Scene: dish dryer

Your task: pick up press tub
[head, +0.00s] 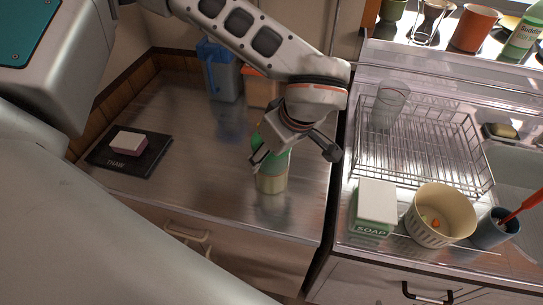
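A small tub (271,182) with a green upper part and a pale beige lower part stands upright near the front edge of the steel counter. I take it to be the press tub. My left gripper (294,158) is over it, pointing down. Its fingers are spread apart, one near the tub's left side and the other to its right. The gripper hides much of the tub's top, and I cannot tell whether a finger touches it. My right gripper is not in view.
A blue container (219,72) and an orange one (260,88) stand behind the tub. A dark mat (103,161) holds a pink-and-white block. To the right are a wire rack (455,150), a soap box (374,207), a cream pot (446,205) and a blue cup (492,236).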

